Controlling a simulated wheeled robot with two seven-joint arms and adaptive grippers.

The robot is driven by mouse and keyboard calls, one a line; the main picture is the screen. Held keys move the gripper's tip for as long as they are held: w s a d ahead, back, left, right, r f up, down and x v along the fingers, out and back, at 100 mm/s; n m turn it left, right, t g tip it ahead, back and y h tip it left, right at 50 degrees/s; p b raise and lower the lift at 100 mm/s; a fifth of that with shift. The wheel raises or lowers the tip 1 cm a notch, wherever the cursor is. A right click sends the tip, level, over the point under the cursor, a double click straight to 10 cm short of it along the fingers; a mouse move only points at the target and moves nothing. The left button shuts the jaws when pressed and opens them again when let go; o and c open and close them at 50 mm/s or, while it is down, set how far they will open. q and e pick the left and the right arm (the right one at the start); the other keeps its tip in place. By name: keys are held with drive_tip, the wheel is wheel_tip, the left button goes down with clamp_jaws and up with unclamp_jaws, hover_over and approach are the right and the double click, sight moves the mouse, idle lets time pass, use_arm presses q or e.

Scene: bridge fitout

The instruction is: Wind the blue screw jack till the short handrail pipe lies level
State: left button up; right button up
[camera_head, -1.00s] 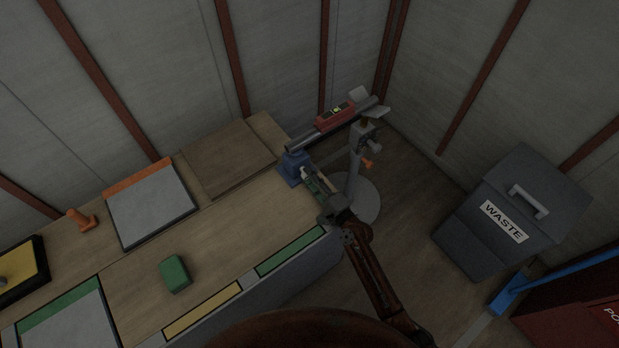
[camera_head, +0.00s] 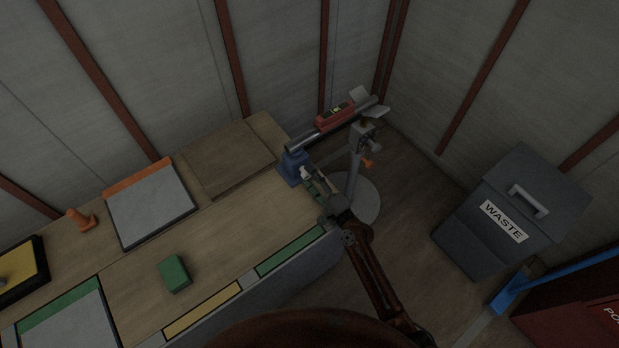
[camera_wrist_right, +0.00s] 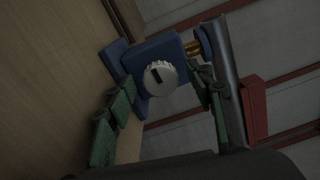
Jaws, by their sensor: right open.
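The blue screw jack (camera_head: 293,168) stands at the bench's right end. In the right wrist view the jack (camera_wrist_right: 150,58) shows a round pale knob (camera_wrist_right: 160,77) with a dark slot, and a brass screw (camera_wrist_right: 193,47). The grey handrail pipe (camera_head: 306,139) rests on the jack at one end and reaches a stand at the other. A red spirit level (camera_head: 334,114) with a yellow-green vial sits on the pipe; the bubble is too small to read. My right gripper (camera_head: 311,180) is open, its green fingers (camera_wrist_right: 158,107) either side of the knob, apart from it. My left gripper is not in view.
The grey pipe stand (camera_head: 357,175) with an orange handle rises right of the bench. The bench (camera_head: 230,225) holds a green block (camera_head: 175,273), a brown board (camera_head: 228,158) and a grey tray (camera_head: 150,205). A waste bin (camera_head: 510,215) stands on the floor at right.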

drive_tip(key=v, duration=1.1)
drive_tip(key=shift+s+d, duration=0.2)
drive_tip(key=shift+s, duration=0.05)
